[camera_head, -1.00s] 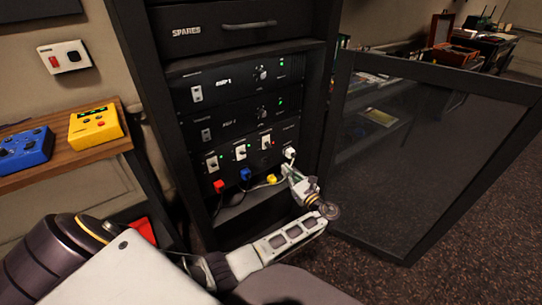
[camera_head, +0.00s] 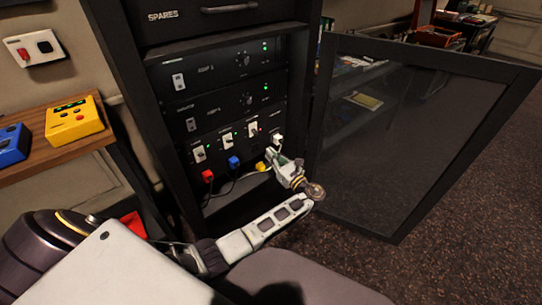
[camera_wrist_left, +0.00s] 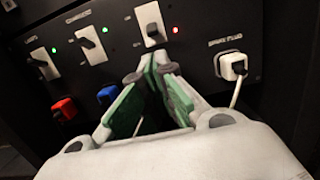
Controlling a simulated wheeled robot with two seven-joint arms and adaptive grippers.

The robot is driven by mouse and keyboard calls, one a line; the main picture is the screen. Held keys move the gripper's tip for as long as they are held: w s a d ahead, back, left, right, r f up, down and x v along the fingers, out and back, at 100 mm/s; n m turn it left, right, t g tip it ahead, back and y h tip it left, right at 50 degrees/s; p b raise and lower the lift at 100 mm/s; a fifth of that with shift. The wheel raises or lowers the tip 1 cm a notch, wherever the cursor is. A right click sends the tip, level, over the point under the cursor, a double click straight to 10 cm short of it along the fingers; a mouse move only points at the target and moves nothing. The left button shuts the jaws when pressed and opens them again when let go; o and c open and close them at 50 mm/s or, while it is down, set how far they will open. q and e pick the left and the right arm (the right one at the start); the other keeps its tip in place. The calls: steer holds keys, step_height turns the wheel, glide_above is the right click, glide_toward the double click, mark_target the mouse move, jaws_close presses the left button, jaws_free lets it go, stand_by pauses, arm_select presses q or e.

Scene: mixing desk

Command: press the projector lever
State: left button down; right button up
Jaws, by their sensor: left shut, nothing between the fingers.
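The rack's lower panel has a row of white switch plates with small levers. The third one, a lever switch (camera_head: 254,130) with a red light beside it, is likely the projector lever, but its label is not readable. It also shows in the left wrist view (camera_wrist_left: 151,24), just above my fingertips. My left gripper (camera_head: 274,154) is shut and empty in front of the panel, below this switch and close to the white spare plug (camera_head: 278,139). In the left wrist view my fingertips (camera_wrist_left: 150,72) appear below the switch plate; contact cannot be told. My right gripper is not in view.
Red (camera_head: 208,175), blue (camera_head: 234,162) and yellow (camera_head: 260,166) plugs with cables sit below the switches. The first two switches have green lights. An open glass door (camera_head: 400,140) stands right of the rack. A wooden shelf (camera_head: 60,152) with a yellow box (camera_head: 74,122) is at left.

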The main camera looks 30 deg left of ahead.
mark_target(254, 137)
arm_select(q)
steer(key=b+x, duration=0.1)
steer(key=x, duration=0.5)
steer(key=shift+w+a, duration=0.1)
steer(key=shift+a, duration=0.15)
steer(key=shift+w+a, duration=0.3)
steer(key=shift+a, duration=0.3)
steer(key=shift+w+a+r+b, duration=0.1)
steer(key=shift+a+b, duration=0.2)
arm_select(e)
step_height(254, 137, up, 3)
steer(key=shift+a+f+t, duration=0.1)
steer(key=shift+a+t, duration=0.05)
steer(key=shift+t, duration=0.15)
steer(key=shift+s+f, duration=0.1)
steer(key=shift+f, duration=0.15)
arm_select(q)
steer(key=shift+r+p, duration=0.1)
steer(key=shift+p, duration=0.35)
steer(key=shift+d, duration=0.1)
steer(key=shift+h+p, duration=0.3)
steer(key=shift+p, duration=0.05)
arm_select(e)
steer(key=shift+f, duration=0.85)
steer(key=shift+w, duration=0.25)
